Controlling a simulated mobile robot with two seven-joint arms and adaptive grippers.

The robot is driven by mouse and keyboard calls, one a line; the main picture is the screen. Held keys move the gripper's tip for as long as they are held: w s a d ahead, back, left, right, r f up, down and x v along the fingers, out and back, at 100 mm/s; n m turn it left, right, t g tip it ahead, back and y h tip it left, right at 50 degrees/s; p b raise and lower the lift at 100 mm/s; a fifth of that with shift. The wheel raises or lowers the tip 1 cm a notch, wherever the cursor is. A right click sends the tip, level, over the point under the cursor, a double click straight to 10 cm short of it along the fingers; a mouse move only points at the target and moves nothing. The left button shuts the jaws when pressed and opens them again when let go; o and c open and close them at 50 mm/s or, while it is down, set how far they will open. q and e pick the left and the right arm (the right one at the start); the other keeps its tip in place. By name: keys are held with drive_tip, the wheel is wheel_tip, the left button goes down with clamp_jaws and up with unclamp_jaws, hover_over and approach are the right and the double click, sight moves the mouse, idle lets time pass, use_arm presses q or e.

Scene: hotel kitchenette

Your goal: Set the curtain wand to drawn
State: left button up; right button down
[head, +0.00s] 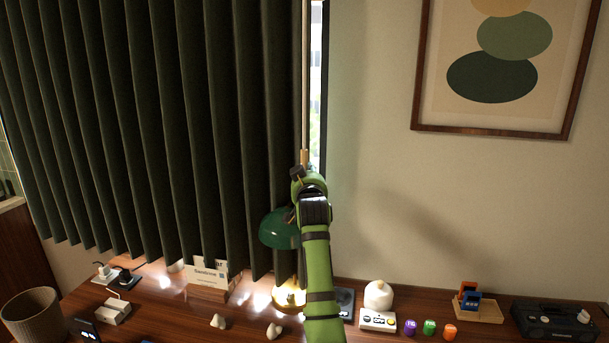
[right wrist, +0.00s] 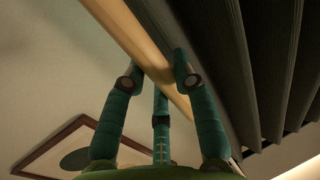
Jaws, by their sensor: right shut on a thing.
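The dark green pleated curtain (head: 150,120) hangs across nearly the whole window, leaving a narrow bright strip of glass (head: 316,90) at its right edge. The thin tan curtain wand (head: 304,80) hangs upright along that edge. My right gripper (head: 305,168) is at the wand's lower part and shut on it; the arm hides what is below. My left gripper is not in view.
A green lamp (head: 278,229) stands behind my right arm, on the wooden desk (head: 185,320). A sign (head: 211,273), a white rounded object (head: 378,295) and several small items also stand on the desk. A framed picture (head: 421,90) hangs right; the wall between is clear.

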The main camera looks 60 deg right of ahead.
drive_tip(key=c, duration=1)
unclamp_jaws()
drive_tip(key=shift+s+d, duration=0.15)
drive_tip(key=shift+o, duration=0.2)
drive_tip(key=shift+s+d, duration=0.1)
drive_tip(key=v, duration=1.2)
